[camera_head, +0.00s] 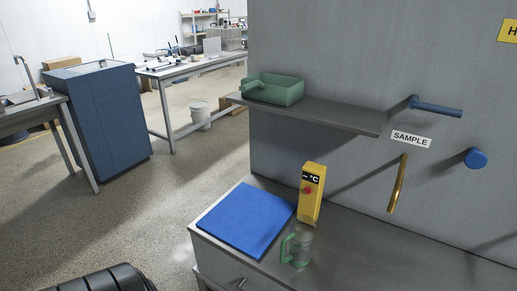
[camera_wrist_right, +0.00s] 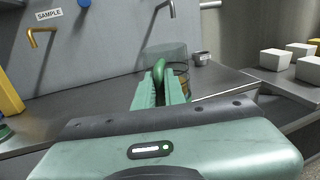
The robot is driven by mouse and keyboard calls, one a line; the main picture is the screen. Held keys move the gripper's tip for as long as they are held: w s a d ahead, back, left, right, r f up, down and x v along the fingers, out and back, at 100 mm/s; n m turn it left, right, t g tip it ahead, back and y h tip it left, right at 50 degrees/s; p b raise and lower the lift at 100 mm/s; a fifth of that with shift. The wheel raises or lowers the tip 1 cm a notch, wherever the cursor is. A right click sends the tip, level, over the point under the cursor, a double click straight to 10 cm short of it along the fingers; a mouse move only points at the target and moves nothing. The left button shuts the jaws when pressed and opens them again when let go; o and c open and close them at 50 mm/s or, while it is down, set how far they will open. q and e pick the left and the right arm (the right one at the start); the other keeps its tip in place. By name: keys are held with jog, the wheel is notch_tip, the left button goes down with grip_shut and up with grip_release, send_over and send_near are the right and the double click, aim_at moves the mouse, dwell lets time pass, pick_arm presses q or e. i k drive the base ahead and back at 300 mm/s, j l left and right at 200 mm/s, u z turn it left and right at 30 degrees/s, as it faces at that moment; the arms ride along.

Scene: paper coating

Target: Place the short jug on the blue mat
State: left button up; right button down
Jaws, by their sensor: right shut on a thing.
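A clear jug (camera_wrist_right: 180,50) with a green handle (camera_wrist_right: 160,68) is in the right wrist view. My right gripper (camera_wrist_right: 161,84) is shut on the handle, and its green fingers partly hide the jug. I cannot tell whether it touches the counter. The blue mat (camera_head: 247,218) lies bare on the counter in the head view. A second clear jug (camera_head: 303,248) with a green handle stands upright just right of the mat. Which jug is shorter is not clear. My left gripper is in neither view, and my right gripper is outside the head view.
A yellow temperature device (camera_head: 311,196) stands behind the second jug. A shelf (camera_head: 330,117) carries a green tray (camera_head: 275,90). Blue and gold handles stick out from the wall. A small metal cup (camera_wrist_right: 202,59) and white blocks (camera_wrist_right: 290,68) are at the right. The counter's (camera_head: 365,260) right part is clear.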

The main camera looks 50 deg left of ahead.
aim_at(244, 218)
jog(key=k+j+u, duration=0.2)
jog(key=u, duration=0.25)
jog(key=k+j+u, duration=0.1)
jog(key=j+u, duration=0.4)
jog(key=k+j+u, duration=0.1)
jog(key=j+u, duration=0.2)
jog(key=u, duration=0.15)
